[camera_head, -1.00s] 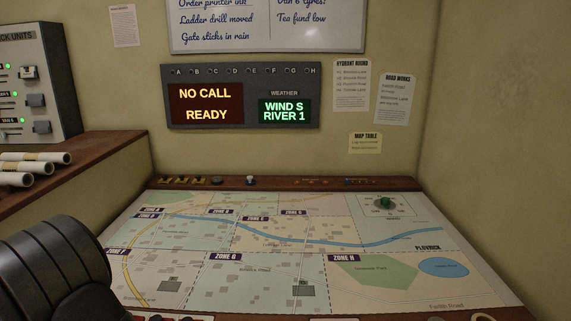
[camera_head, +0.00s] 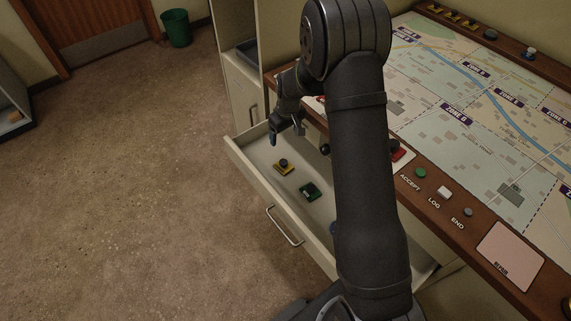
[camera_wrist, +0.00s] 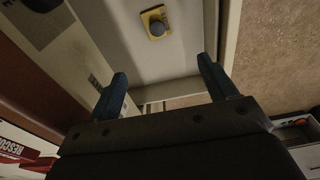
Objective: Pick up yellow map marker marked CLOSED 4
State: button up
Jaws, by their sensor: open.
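A yellow marker with a dark round knob (camera_head: 283,167) lies in the open drawer (camera_head: 240,155), toward its far end. Its lettering is too small to read. It also shows at the top of the wrist view (camera_wrist: 156,22), ahead of my fingertips and apart from them. My gripper (camera_head: 286,134) hangs over the far end of the drawer, with its fingers spread and nothing between them. Both fingers show in the wrist view (camera_wrist: 161,70). Several more yellow markers (camera_head: 455,18) sit on the ledge behind the map, their text unreadable.
A green marker (camera_head: 309,191) lies in the drawer near the yellow one. A dark blue item is partly hidden behind my arm. The map table (camera_head: 430,110) with its button edge stands to the right. The floor (camera_head: 130,200) to the left is clear.

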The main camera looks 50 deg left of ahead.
send_over(283, 162)
jog(key=f, duration=0.8)
jog(key=d+f, duration=0.1)
jog(key=f, duration=0.3)
jog(key=shift+s+f, duration=0.15)
jog(key=shift+f, duration=0.1)
jog(key=shift+w+a+f, duration=0.1)
jog(key=shift+a+f, duration=0.05)
jog(key=shift+f, duration=0.85)
jog(key=shift+w+a+f, duration=0.1)
jog(key=shift+a+f, duration=0.05)
jog(key=shift+f, duration=0.9)
jog(key=shift+a+f, duration=0.15)
jog(key=shift+f, duration=0.85)
jog(key=c, duration=1.1)
